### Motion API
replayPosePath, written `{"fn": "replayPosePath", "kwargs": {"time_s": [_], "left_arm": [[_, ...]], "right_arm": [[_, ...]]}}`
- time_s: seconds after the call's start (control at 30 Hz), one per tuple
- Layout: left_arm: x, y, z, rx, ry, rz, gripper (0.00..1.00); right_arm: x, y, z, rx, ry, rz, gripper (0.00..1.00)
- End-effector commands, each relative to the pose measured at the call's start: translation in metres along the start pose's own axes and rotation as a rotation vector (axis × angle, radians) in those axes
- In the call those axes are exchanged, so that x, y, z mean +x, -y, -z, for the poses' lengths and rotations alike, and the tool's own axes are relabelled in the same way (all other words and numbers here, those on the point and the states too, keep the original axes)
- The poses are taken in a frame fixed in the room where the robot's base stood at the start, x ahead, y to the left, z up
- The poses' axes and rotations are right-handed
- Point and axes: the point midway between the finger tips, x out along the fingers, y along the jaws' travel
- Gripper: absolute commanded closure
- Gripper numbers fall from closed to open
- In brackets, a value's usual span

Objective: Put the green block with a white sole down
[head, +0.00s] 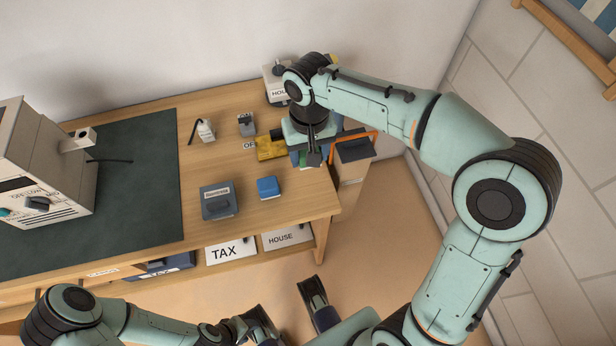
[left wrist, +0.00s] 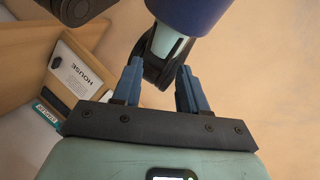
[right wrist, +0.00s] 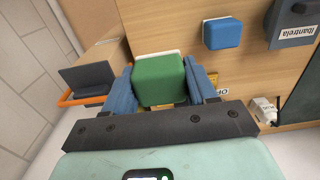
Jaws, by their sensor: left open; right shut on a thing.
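The green block (right wrist: 160,82) sits between the fingers of my right gripper (right wrist: 163,85), which is shut on it. A strip of its white sole shows along its far edge in the right wrist view. I cannot tell whether the block touches the tabletop. My left gripper (left wrist: 158,88) is open and empty, above the floor in front of the table.
A blue block (head: 268,187) with a white sole and a grey labelled box (head: 218,201) stand nearer the front edge. A yellow tray (head: 270,147) is just left of my right gripper.

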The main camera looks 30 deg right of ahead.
Motion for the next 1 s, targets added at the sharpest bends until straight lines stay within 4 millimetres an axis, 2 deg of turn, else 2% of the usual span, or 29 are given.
{"fn": "replayPosePath", "kwargs": {"time_s": [0.03,0.2,0.47,0.67,1.0], "left_arm": [[0.005,0.001,0.002,0.001,-0.004,-0.001,0.57],[0.011,0.002,0.007,0.001,-0.018,-0.003,0.57],[0.015,0.004,0.016,-0.001,-0.043,-0.001,0.57],[0.023,0.007,0.031,-0.005,-0.083,0.000,0.57],[0.023,0.008,0.034,-0.005,-0.090,0.000,0.57]], "right_arm": [[0.017,0.000,-0.001,-0.001,0.005,-0.002,0.72],[0.048,0.000,-0.001,0.000,0.003,0.000,0.72],[0.067,0.000,0.000,0.000,0.002,-0.001,0.72],[0.097,0.000,0.000,0.000,0.002,0.000,0.72],[0.100,0.000,0.000,0.000,0.000,0.001,0.72]]}}
